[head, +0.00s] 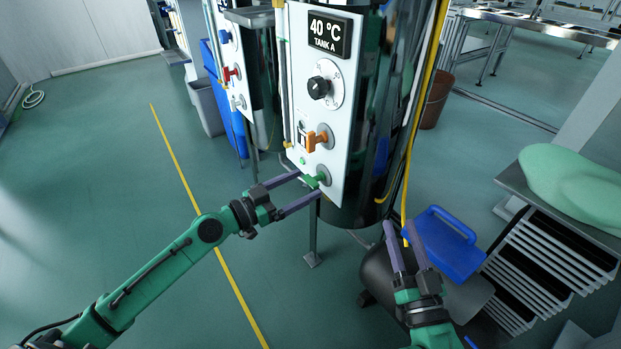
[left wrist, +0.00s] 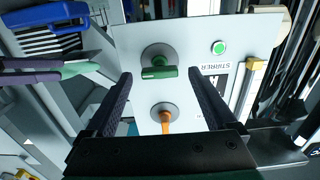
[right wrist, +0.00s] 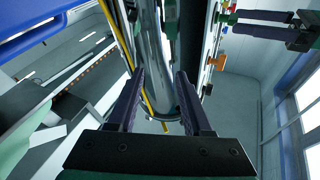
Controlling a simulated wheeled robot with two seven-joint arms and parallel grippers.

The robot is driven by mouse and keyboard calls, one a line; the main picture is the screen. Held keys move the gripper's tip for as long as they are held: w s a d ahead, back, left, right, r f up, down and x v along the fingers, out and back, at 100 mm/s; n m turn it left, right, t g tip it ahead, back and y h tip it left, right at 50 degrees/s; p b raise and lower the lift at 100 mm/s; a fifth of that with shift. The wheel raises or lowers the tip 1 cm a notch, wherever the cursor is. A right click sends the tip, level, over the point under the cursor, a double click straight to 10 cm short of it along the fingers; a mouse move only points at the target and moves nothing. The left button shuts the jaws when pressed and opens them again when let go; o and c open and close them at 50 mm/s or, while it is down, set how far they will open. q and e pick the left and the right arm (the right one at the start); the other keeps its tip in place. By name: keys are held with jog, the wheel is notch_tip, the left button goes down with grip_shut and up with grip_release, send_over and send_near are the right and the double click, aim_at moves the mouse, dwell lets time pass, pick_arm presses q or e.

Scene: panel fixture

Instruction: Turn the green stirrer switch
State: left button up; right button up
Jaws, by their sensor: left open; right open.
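The green stirrer switch (head: 314,180) is at the bottom of the white panel (head: 297,75) in the head view. In the left wrist view the green switch (left wrist: 159,72) has its handle lying across the picture, beside a "STIRRER" label and a lit green lamp (left wrist: 218,48). My left gripper (head: 309,182) is open, with its fingers on either side of the switch; in the left wrist view gaps show between the handle and both fingers. I cannot tell whether the fingertips reach past the handle. My right gripper (head: 405,234) is open and empty, low and right of the panel.
An orange switch (head: 317,138) sits just above the green one, and a black knob (head: 319,87) above that. A yellow hose (head: 414,130) hangs right of the dark tank. A blue case (head: 447,244) is beside my right gripper. Open floor lies left.

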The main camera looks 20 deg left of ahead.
aim_at(308, 183)
pick_arm(q)
jog(key=p+x, duration=0.1)
jog(key=x, duration=0.2)
jog(key=c, duration=1.4)
pick_arm(e)
jog(key=s+a+f+g, duration=0.1)
jog(key=s+f+g, duration=0.3)
jog(key=f, duration=0.8)
jog(key=shift+s+f+m+h, duration=0.3)
jog(key=shift+s+h, duration=0.1)
jog(key=shift+s, duration=0.4)
